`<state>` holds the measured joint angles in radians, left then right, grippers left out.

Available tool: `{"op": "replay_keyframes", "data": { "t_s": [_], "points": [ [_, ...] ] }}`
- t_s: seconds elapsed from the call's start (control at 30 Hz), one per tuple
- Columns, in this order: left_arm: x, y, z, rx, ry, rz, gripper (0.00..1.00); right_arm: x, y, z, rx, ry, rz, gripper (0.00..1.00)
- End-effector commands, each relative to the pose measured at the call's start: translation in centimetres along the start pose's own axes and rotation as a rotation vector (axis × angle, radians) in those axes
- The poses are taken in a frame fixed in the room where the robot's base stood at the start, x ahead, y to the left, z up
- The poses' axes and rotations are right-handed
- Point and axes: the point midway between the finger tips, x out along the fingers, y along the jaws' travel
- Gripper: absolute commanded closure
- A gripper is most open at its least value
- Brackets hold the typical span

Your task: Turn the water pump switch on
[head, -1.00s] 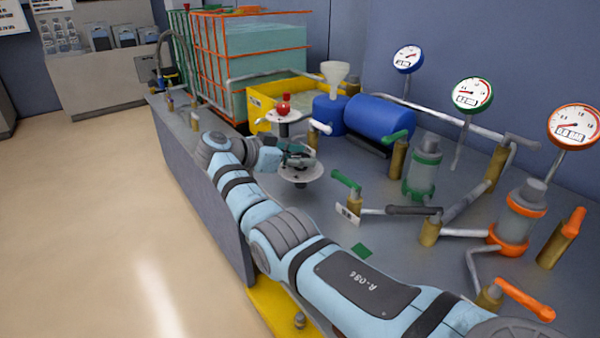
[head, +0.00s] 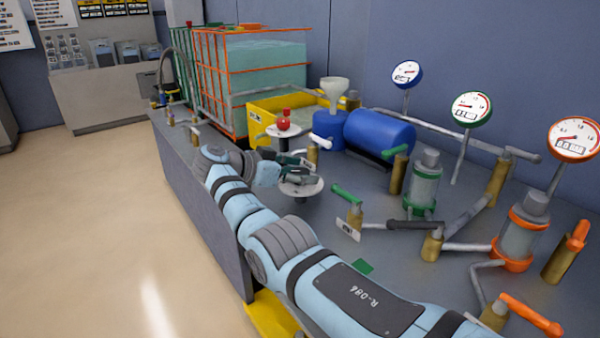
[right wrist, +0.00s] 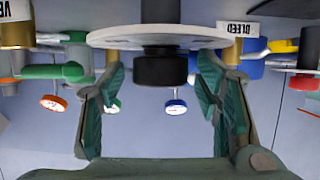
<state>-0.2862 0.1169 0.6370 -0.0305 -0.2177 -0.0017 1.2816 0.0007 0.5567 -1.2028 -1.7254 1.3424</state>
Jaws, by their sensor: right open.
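A black knob (right wrist: 160,67) stands on a pale round disc (right wrist: 110,38) in the right wrist view, where the surroundings appear upside down. My right gripper (right wrist: 160,95) is open, with one green-padded finger on each side of the knob and visible gaps between. In the head view the right gripper (head: 298,166) is just above the lower round disc (head: 302,190), and it hides the knob there. A second round disc (head: 277,131) with a red knob (head: 284,123) is just behind. No label shows which knob is the water pump switch. My left gripper is not in view.
Near the gripper are a green-handled valve (head: 346,195), a white-handled valve (head: 320,142), a yellow bin (head: 262,115) and a blue tank (head: 378,132). A BLEED label (right wrist: 238,28) shows in the wrist view. Pipes, pumps and gauges fill the bench's right side.

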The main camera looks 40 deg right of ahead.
Motion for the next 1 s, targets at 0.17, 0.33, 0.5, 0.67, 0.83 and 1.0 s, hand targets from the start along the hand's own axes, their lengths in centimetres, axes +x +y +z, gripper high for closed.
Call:
{"op": "replay_keyframes", "data": {
  "t_s": [0.17,0.33,0.5,0.67,0.83,1.0],
  "points": [
    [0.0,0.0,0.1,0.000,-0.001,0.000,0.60,-2.8,-0.1,0.0,0.000,0.000,-0.004,0.42],
    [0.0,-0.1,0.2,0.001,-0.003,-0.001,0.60,-6.3,0.0,0.0,-0.003,-0.001,-0.001,0.42],
    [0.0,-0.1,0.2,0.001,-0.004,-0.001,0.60,-7.4,0.1,0.0,-0.001,0.000,0.001,0.42],
    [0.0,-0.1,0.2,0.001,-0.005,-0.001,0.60,-7.4,0.1,0.1,0.000,-0.001,0.001,0.42],
    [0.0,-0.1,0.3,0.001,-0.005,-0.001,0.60,-7.4,0.1,0.1,-0.001,-0.001,0.000,0.42],
    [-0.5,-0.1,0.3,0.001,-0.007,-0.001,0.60,-7.6,0.0,-0.4,-0.001,-0.001,0.000,0.42]
  ]
}}
